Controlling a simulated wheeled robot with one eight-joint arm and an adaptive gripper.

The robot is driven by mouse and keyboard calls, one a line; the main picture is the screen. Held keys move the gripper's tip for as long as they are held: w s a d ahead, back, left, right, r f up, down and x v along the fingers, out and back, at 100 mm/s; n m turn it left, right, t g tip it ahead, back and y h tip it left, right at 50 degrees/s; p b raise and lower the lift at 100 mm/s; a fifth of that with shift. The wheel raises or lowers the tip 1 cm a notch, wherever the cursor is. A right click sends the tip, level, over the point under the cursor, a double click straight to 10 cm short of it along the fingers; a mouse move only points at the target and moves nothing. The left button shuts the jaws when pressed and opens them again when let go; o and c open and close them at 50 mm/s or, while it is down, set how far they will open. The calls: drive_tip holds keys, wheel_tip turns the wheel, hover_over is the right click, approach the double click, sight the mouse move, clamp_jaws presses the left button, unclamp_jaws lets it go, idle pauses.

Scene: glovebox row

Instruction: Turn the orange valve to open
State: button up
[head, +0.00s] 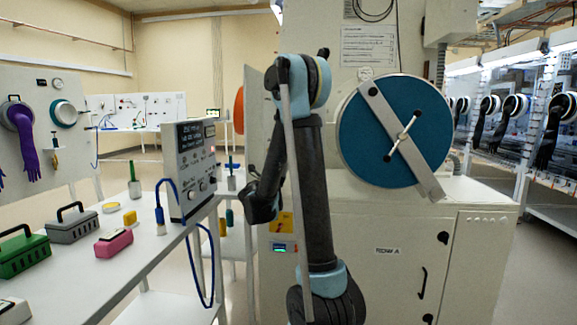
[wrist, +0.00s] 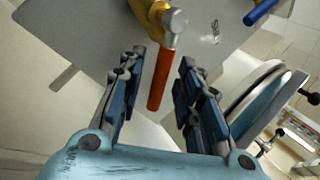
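The orange valve handle (wrist: 158,82) shows in the wrist view as a straight lever. It hangs from a grey metal hub beside a yellow body (wrist: 148,14), on a grey panel. My gripper (wrist: 161,62) is open, with one dark blue finger on each side of the lever. I see no finger touching it, and I cannot tell how deep the lever sits between them. In the head view my own arm stands in front, and neither the lever nor my fingertips can be made out.
A blue handle (wrist: 261,12) is on the panel's upper right. A round blue door (head: 395,132) with a metal bar is on the cabinet right of my arm. A bench (head: 150,248) on the left holds a control box (head: 190,165) and several small items. Gloveboxes line the right.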

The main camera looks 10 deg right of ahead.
drive_tip(key=v, duration=1.2)
drive_tip(key=shift+w+f, duration=0.1)
